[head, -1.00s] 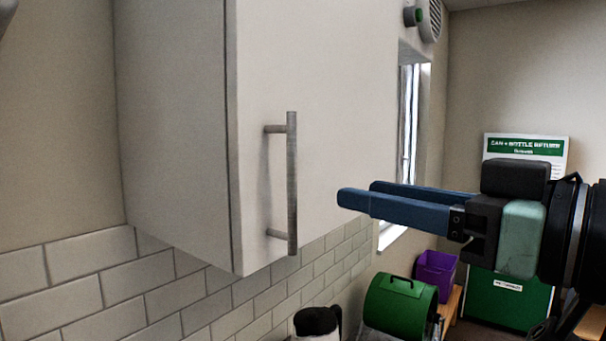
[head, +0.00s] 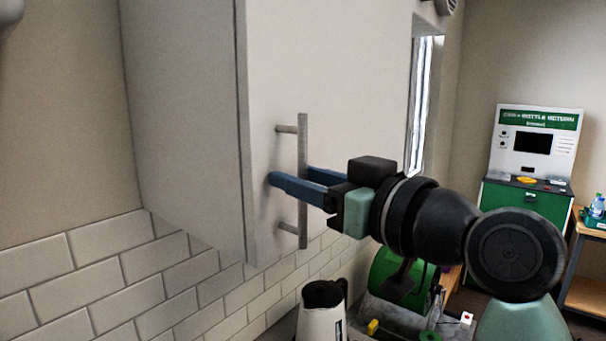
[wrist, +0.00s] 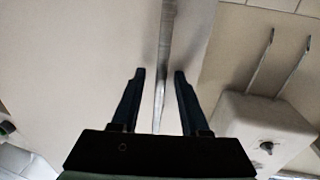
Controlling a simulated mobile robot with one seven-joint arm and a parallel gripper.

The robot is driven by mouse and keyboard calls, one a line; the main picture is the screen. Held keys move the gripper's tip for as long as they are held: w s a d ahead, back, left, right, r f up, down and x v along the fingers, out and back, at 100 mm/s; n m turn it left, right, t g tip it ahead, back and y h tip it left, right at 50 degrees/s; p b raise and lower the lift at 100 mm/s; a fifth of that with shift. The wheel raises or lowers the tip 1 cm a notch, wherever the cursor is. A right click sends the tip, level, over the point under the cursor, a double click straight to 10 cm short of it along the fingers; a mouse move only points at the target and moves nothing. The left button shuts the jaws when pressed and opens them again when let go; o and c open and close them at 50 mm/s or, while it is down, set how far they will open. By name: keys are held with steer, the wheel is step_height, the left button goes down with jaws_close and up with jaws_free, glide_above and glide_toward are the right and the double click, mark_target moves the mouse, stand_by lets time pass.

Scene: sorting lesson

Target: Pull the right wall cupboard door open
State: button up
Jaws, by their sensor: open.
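The wall cupboard door (head: 340,75) is a pale panel that looks shut against the cupboard body. Its handle (head: 303,150) is a vertical grey metal bar on two short posts. My gripper (head: 290,178) is at the handle in the head view, with one blue finger on the near side of the bar and the other on the far side. In the wrist view the handle bar (wrist: 163,70) runs between the two open fingertips (wrist: 159,73), with a gap on each side.
Below the cupboard are a white tiled wall (head: 170,280) and a kettle with a black top (head: 322,295). A can and bottle return machine (head: 530,170) is at the back right.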

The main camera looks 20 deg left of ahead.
jaws_close()
stand_by(1.3)
